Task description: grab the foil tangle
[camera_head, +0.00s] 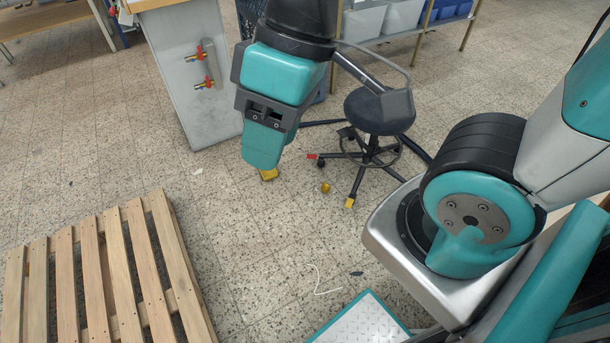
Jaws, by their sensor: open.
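A small gold-yellow lump (325,187), which may be the foil tangle, lies on the speckled floor left of the stool's base. It is too small to make out strands. Another yellow piece (268,174) shows just below my gripper's tip; I cannot tell whether it lies on the floor or is part of the gripper. My gripper (264,162) points down above the floor, left of the gold lump and apart from it in the picture. It is open, seen mostly from one side, and its far finger is hidden.
A dark swivel stool (374,110) with spread legs stands right of my gripper. A wooden pallet (110,260) fills the lower left. A grey cabinet (187,75) with red-handled valves stands behind. A thin white strand (318,282) lies on the open floor in front.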

